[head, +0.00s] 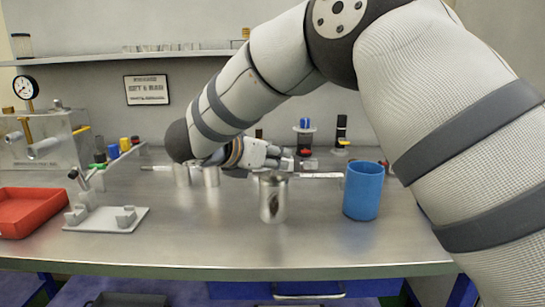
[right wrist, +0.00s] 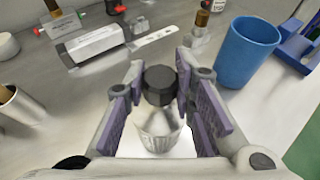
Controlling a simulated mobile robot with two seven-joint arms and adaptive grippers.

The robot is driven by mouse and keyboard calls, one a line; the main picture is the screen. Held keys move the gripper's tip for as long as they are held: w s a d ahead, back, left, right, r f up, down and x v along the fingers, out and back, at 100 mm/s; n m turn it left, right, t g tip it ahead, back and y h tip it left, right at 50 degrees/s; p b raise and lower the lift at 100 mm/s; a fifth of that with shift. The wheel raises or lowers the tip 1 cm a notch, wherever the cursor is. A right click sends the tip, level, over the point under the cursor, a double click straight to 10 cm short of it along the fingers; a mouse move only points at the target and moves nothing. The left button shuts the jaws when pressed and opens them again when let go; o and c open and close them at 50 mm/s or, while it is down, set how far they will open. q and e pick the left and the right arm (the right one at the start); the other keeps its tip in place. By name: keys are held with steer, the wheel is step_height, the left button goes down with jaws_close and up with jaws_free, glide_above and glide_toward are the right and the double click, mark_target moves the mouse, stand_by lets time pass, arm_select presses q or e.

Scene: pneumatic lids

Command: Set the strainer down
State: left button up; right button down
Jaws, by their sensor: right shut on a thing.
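My right gripper (head: 270,158) reaches over the table from the right in the head view. In the right wrist view its purple-padded fingers (right wrist: 160,85) are shut on the strainer (right wrist: 160,130), a pale, ribbed piece under a round black knob. Its lower end is hard to make out, and I cannot tell whether it touches anything below. In the head view a shiny metal cylinder (head: 272,200) with a dark oval mark shows just in front of the gripper. My left gripper is not in view.
A blue cup (head: 363,192) stands right of the gripper. Metal cups (head: 211,176) stand behind left. A white fixture plate (head: 105,219) and a red tray (head: 28,208) are at the left. Small bottles line the back. The front strip of the table is clear.

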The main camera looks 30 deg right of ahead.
steer(key=c, duration=1.3)
jaws_free()
steer(key=shift+f, duration=0.1)
steer(key=shift+c, duration=0.2)
steer(key=shift+a+r, duration=0.2)
steer(key=shift+r, duration=0.05)
steer(key=v, duration=1.1)
steer(key=shift+s+a, duration=0.2)
steer(key=shift+a, duration=0.05)
